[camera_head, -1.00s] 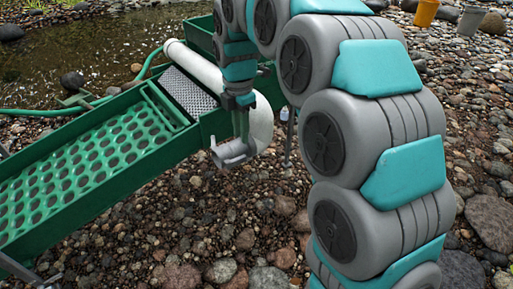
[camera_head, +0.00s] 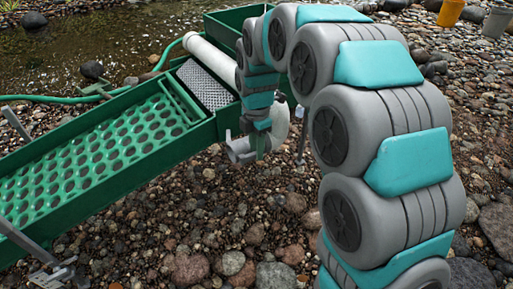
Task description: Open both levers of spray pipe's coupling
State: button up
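The white spray pipe (camera_head: 207,60) lies across the head of the green sluice and bends down in a white elbow (camera_head: 280,127). The grey coupling (camera_head: 240,151) is at the elbow's lower end, with its open mouth facing left. I cannot make out its separate levers or whether they are open or shut. My gripper (camera_head: 260,147) hangs from above, over the right part of the coupling and in front of the elbow, hiding part of both. Its fingers are too small and dark to tell whether they are open or shut, or whether they touch the coupling.
The green sluice (camera_head: 38,216) with a perforated mat (camera_head: 85,160) runs to the lower left. A green hose (camera_head: 50,98) runs behind it by the water. Yellow (camera_head: 450,12) and grey (camera_head: 496,20) buckets stand far right. Pebbles cover the open ground in front.

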grip_shut()
jog(key=shift+s+d+m, duration=0.1)
jog(key=shift+s+m, duration=0.1)
jog(key=shift+m, duration=0.3)
dwell(0.4)
jog(key=shift+s+m+b, duration=0.5)
jog(key=shift+s+m, duration=0.15)
jog(key=shift+m, duration=1.05)
jog(key=shift+s+m+b, duration=0.55)
jog(key=shift+s+m, duration=0.1)
jog(key=shift+m, duration=1.05)
jog(key=shift+s+m+b, duration=0.5)
jog(key=shift+s+m, duration=0.15)
jog(key=shift+m, duration=1.05)
